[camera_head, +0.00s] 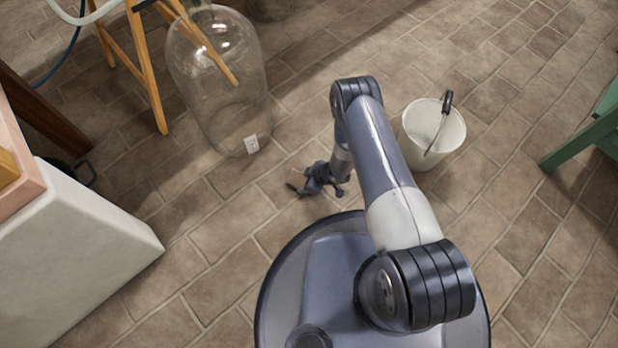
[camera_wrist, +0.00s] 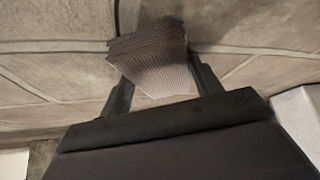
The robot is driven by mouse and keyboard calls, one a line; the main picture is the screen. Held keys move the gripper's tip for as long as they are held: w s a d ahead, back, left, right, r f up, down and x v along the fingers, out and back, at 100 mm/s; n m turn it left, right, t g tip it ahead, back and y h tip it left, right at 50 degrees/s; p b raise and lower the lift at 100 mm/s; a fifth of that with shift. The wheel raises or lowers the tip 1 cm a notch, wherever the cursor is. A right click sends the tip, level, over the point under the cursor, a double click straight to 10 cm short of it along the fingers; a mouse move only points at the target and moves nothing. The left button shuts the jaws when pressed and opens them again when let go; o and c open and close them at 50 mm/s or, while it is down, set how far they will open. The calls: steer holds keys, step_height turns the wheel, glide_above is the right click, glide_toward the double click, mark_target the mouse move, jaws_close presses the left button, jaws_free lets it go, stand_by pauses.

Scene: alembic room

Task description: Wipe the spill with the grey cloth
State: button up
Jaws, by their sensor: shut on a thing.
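My gripper (camera_wrist: 162,88) is shut on a ribbed, folded, brown-grey piece of cloth (camera_wrist: 150,58), which sits between the two dark fingers in the wrist view. It looks like the grey cloth. I cannot tell whether the cloth touches the floor. No spill can be made out clearly in either view.
A large clear glass vessel (camera_head: 222,85) stands left of my gripper. A white bucket (camera_head: 445,140) with a dark-handled tool stands to the right. A white block (camera_head: 80,250) is at left, a wooden stand (camera_head: 148,70) behind, green furniture (camera_head: 585,140) at far right. Tiles between are clear.

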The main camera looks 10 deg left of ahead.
mark_target(294, 189)
steer(key=shift+s+a+f, duration=0.1)
steer(key=shift+s+a, duration=1.1)
steer(key=shift+s, duration=0.3)
steer(key=shift+r+p, duration=1.85)
steer(key=shift+r, duration=1.2)
steer(key=shift+w, duration=0.1)
steer(key=shift+r+p, duration=0.95)
steer(key=shift+r, duration=0.6)
